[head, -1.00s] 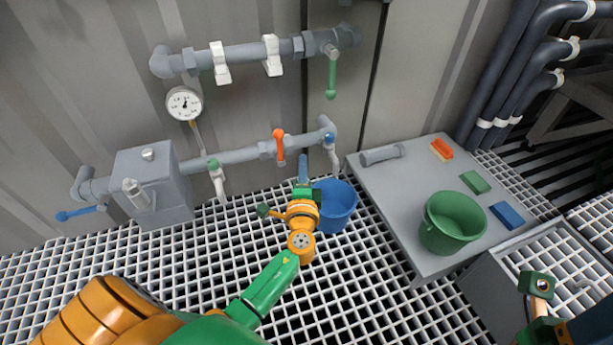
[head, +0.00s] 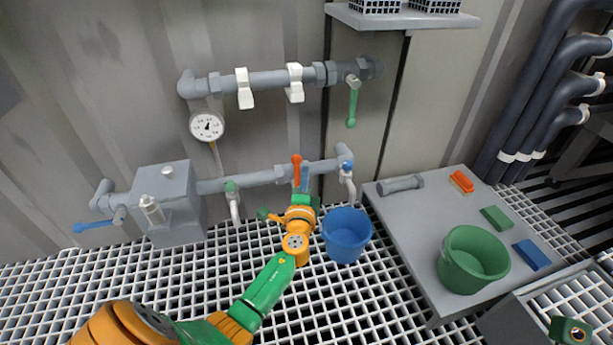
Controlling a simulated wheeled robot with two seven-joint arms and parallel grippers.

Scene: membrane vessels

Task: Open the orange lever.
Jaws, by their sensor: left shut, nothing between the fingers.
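The orange lever (head: 296,170) is on the lower grey pipe at the wall and hangs downward across it. My left gripper (head: 304,174) is shut and empty, its blue-grey fingers pointing up just to the right of the lever's handle. In this view the fingers overlap the pipe and lie very close to the lever; whether they touch it I cannot tell. Part of my right arm (head: 570,331) shows at the bottom right corner, but its fingers are not in view.
The blue bucket (head: 347,234) stands beside my left wrist. A grey table (head: 410,222) holds a green bucket (head: 473,260) and sponges. A green lever (head: 352,105) hangs above.

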